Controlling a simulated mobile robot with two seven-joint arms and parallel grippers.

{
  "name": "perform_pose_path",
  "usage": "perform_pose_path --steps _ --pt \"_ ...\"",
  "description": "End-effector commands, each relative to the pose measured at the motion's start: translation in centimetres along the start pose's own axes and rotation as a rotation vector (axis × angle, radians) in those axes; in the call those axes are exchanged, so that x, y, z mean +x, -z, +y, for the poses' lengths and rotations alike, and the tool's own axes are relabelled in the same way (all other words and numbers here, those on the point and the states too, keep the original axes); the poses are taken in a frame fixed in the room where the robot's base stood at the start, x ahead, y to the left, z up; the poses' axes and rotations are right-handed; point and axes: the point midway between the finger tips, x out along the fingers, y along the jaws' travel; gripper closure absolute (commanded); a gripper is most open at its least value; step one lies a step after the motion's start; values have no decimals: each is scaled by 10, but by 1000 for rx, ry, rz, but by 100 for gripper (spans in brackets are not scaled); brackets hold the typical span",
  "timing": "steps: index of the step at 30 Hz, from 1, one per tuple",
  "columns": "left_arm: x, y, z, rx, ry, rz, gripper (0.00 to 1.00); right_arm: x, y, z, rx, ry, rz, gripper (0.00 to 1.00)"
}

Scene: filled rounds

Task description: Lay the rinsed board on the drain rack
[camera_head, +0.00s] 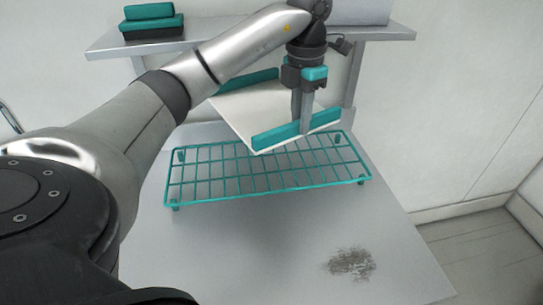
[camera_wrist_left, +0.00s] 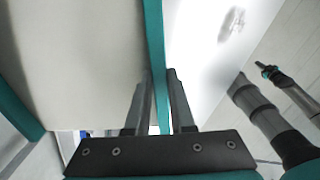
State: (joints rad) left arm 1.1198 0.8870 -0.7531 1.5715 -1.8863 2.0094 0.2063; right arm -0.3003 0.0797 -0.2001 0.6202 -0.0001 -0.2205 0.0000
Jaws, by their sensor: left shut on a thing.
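The board is a pale panel (camera_head: 242,109) with teal strips along two opposite edges. My left gripper (camera_head: 301,128) comes down from above and is shut on its near teal strip (camera_head: 272,138). In the left wrist view the fingers (camera_wrist_left: 161,78) pinch this strip, and the pale face (camera_wrist_left: 75,55) spreads to the left. The board is tilted, above and behind the back part of the teal wire drain rack (camera_head: 232,190). I cannot tell whether its lower edge touches the wires. The rack stands on the grey table and its visible wires are empty. My right gripper does not clearly show.
A shelf (camera_head: 388,33) runs behind at the top, with teal blocks (camera_head: 150,25) at its left and a pale box (camera_head: 358,10) at its right. A dark smudge (camera_head: 350,263) marks the table (camera_head: 255,262) in front of the rack. The table front is otherwise clear.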

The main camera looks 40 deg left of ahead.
Motion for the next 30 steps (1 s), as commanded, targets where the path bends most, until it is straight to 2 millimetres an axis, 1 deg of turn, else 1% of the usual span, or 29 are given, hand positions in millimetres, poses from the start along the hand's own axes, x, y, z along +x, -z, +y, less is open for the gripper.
perform_pose_path --steps 5,9,15,18,21,26,30 --pt "32 1 -1 -11 5 6 100 12 0 0 0 0 2 100" --pt "66 1 -2 -10 6 7 100 22 -1 -1 -1 1 2 100" --pt "116 2 -1 -9 3 7 100 23 -1 -1 -1 1 3 100" --pt "137 1 -1 -10 3 6 100 23 -1 -1 -1 1 3 100" --pt "150 1 -1 -9 2 3 100 24 -1 -1 -1 1 3 100" --pt "159 0 -1 -8 2 1 100 24 -1 -1 0 1 3 100" --pt "176 1 -1 -9 2 5 100 25 -1 -1 0 0 2 100"
